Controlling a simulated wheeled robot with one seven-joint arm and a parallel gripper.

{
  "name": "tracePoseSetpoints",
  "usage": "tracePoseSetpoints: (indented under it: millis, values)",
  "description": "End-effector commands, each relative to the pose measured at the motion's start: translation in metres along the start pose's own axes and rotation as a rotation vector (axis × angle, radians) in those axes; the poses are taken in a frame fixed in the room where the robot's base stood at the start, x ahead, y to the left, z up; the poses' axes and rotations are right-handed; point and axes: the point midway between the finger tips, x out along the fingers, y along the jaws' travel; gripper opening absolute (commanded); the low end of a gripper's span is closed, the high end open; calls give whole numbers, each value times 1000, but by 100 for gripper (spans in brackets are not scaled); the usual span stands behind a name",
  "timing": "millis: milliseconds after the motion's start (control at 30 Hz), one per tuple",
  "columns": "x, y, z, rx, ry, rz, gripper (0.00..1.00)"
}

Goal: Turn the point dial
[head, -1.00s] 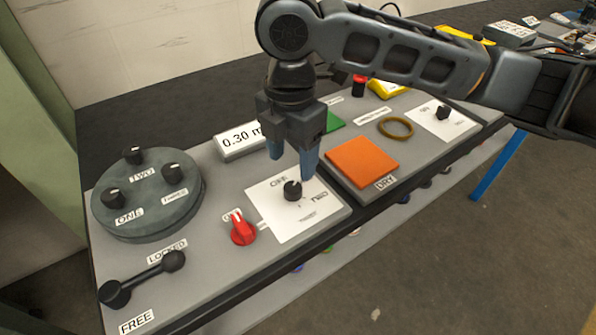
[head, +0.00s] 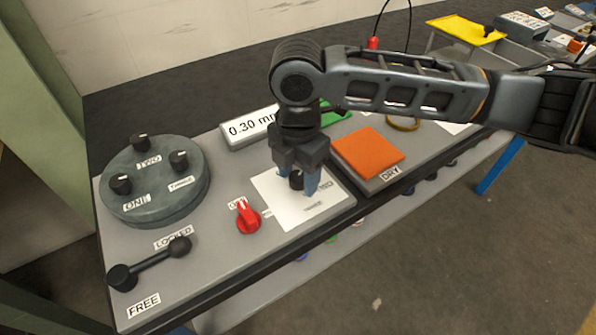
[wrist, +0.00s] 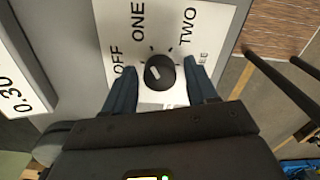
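The point dial is a small black knob (wrist: 159,72) on a white plate (head: 310,211) marked OFF, ONE, TWO and a partly hidden label. In the wrist view its pale pointer mark lies toward the side between OFF and ONE. My gripper (head: 300,186) is lowered over the plate. Its two blue fingers (wrist: 160,88) are apart, one on each side of the knob, with a visible gap at least on the left. In the head view the knob (head: 296,180) shows between the fingers, partly hidden by them.
A red switch (head: 247,218) stands just left of the plate. A black lever (head: 150,264) and a round grey disc with several knobs (head: 155,190) are further left. A 0.30 mm display (head: 250,128) stands behind, and an orange pad (head: 368,152) lies to the right.

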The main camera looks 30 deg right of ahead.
Motion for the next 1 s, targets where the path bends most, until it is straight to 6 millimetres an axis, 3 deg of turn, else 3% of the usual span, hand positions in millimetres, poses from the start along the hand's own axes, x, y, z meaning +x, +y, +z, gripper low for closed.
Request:
tracePoseSetpoints:
  millis: [67,500,1000]
  values:
    - [0,0,0,0,0,0,49]
    - [0,0,0,0,1,0,7]
    - [-2,0,-1,141,5,-2,6]
